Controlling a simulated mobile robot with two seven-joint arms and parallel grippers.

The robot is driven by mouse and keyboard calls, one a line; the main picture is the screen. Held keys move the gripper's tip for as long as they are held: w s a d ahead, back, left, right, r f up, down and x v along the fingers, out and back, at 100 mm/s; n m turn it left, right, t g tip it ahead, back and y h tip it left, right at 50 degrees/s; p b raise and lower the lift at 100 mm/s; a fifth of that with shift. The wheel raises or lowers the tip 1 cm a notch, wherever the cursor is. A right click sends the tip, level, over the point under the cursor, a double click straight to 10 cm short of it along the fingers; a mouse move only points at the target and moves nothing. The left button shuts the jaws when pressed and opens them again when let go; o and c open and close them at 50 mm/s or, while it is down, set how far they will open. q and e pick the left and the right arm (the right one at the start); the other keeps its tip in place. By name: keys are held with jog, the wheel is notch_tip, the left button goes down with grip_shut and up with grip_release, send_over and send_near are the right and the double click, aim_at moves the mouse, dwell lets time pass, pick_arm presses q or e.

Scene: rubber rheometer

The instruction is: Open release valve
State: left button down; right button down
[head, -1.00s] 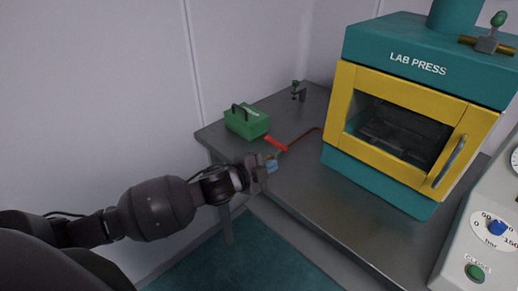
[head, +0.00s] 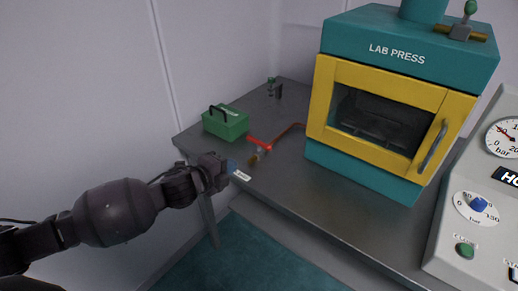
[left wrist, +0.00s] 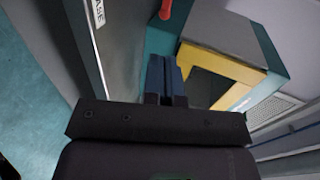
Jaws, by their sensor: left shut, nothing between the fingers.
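The release valve has a red lever handle (head: 260,144) on a small brass-coloured body (head: 254,158), near the front left edge of the grey bench. A copper-brown pipe (head: 289,132) runs from it toward the press. A white label (head: 242,175) sits on the bench's front edge; its last letters "ASE" show in the left wrist view (left wrist: 97,12). My left gripper (head: 231,166) is shut and empty, left of the valve body and apart from it. Its blue fingers (left wrist: 167,76) are together in the left wrist view, with the red handle (left wrist: 166,8) at the top edge. My right gripper is not in view.
A green box (head: 226,125) with a black handle stands behind the valve. The teal and yellow lab press (head: 395,107) stands right, and a grey control panel (head: 475,230) farther right. The bench front between is clear.

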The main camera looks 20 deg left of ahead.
pick_arm(q)
jog(key=b, duration=0.1)
send_near(265, 147)
jog(key=x, duration=0.5)
jog(key=shift+w+f, duration=0.2)
jog(key=shift+f, duration=0.05)
jog(key=shift+w+d, duration=0.2)
jog(key=shift+w, duration=0.4)
jog(key=shift+w+d, duration=0.1)
jog(key=shift+w, duration=0.1)
